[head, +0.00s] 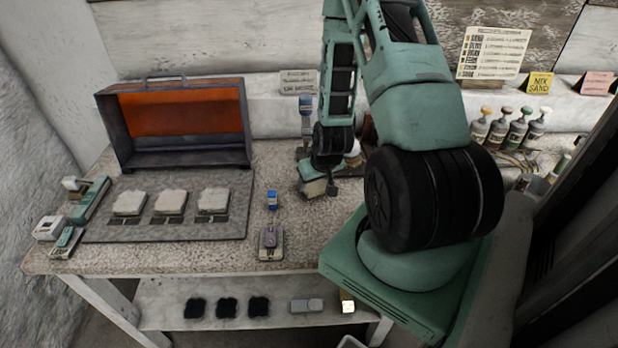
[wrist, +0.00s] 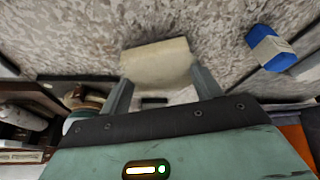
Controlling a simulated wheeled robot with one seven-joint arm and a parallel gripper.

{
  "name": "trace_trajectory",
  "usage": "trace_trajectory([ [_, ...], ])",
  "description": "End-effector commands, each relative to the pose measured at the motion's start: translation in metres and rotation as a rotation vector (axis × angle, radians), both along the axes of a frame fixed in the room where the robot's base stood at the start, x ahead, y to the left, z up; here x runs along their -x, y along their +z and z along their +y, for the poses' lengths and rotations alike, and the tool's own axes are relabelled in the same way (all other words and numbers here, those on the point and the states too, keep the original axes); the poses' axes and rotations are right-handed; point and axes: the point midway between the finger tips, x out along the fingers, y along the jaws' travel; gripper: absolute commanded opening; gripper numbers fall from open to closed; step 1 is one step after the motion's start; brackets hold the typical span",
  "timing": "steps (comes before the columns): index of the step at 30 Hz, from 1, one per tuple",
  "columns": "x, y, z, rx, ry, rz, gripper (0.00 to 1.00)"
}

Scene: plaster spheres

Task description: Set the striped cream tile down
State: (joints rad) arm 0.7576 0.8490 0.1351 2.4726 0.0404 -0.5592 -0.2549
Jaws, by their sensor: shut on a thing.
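My gripper (head: 318,182) is shut on a cream tile (head: 312,189) over the right part of the speckled worktop. In the wrist view the cream tile (wrist: 158,62) sits between the two finger tips of my gripper (wrist: 160,88). Its stripes cannot be made out in either view. The tile is low, close to the worktop (head: 290,178); whether it touches the surface I cannot tell.
A small blue block (head: 272,200) lies to the left of my gripper, above a grey device (head: 271,241). Further left, a grey mat (head: 190,232) bears three pale blocks before an open orange-lined case (head: 180,112). Bottles (head: 516,130) stand at the right.

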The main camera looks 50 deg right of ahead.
Motion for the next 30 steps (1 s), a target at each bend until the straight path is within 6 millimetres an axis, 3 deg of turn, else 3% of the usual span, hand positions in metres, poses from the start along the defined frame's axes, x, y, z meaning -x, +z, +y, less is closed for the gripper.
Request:
trace_trajectory([
  [7, -0.037, 0.004, -0.018, 0.001, 0.0, -0.004, 0.34],
  [12, -0.035, -0.012, -0.018, -0.001, 0.0, 0.0, 0.34],
  [25, -0.035, -0.02, -0.018, 0.001, 0.0, -0.002, 0.34],
  [26, -0.035, -0.018, -0.018, 0.0, 0.0, -0.001, 0.72],
  [27, -0.035, -0.018, -0.018, 0.0, 0.0, -0.001, 0.83],
  [30, -0.035, -0.018, -0.018, 0.0, 0.0, -0.001, 0.85],
])
